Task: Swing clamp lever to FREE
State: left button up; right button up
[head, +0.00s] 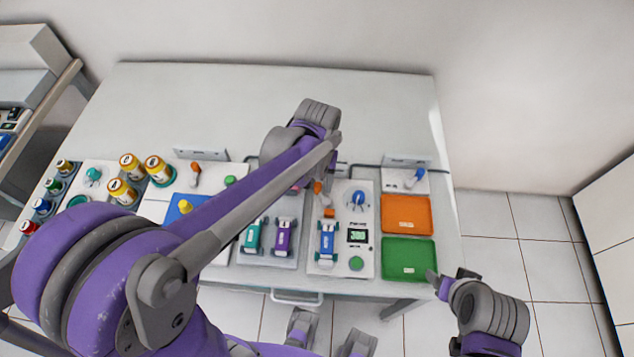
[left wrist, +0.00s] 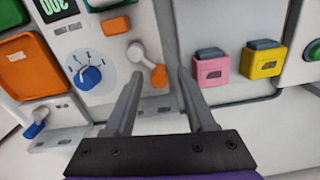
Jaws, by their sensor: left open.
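In the left wrist view, a white lever with an orange end (left wrist: 159,76) is hinged on the panel beside a blue dial (left wrist: 90,77). My open left gripper (left wrist: 160,73) has one finger on each side of the orange end, with no clear contact. In the head view, the orange end (head: 318,187) shows just beside my left forearm, which hides the left fingers. No FREE marking can be read. My right gripper (head: 451,278) is empty, its fingers apart, off the table's front right corner.
An orange tray (head: 402,226) and a green tray (head: 387,266) lie to the right. Another orange lever (head: 195,172) stands further left.

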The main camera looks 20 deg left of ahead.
aim_at(317, 186)
pick_arm(q)
notch_tip(317, 186, up, 10)
jog(key=shift+p, duration=0.45)
jog(key=shift+s, duration=0.1)
